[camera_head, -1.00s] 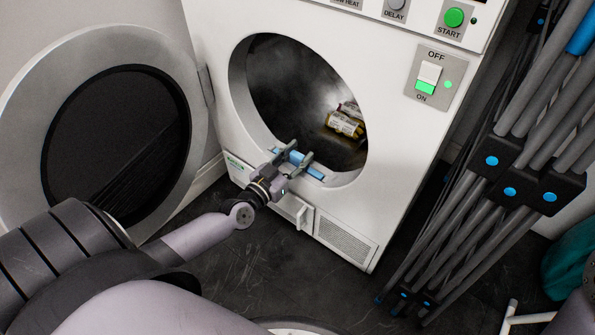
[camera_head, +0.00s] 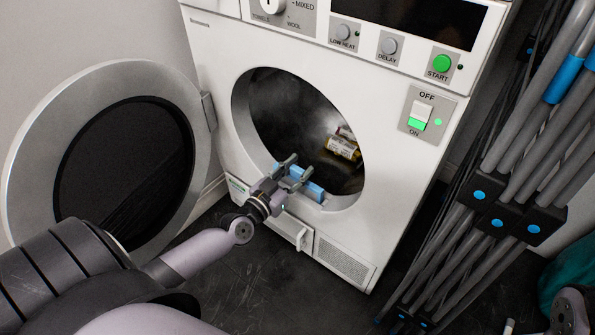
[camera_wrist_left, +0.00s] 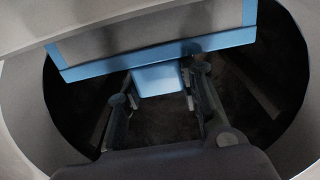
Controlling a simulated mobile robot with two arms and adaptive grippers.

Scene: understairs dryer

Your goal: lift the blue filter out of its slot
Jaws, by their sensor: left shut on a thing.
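The blue filter (camera_head: 314,192) shows at the lower rim of the dryer's drum opening, a short blue bar in the head view. In the left wrist view the filter (camera_wrist_left: 95,68) has a blue frame around a grey panel, and a blue tab sits between my fingers. My left gripper (camera_head: 298,168) is shut on that tab, in front of the opening; it also shows in the left wrist view (camera_wrist_left: 160,82). The slot is hidden, so I cannot tell whether the filter's far end is still inside it. My right gripper is not in view.
The white dryer (camera_head: 385,85) has its round door (camera_head: 35,150) swung open to the left. A yellow-labelled can (camera_head: 342,148) lies inside the drum (camera_head: 275,105). Dark poles with blue parts (camera_head: 460,220) stand close on the right. Dark floor (camera_head: 250,285) lies below.

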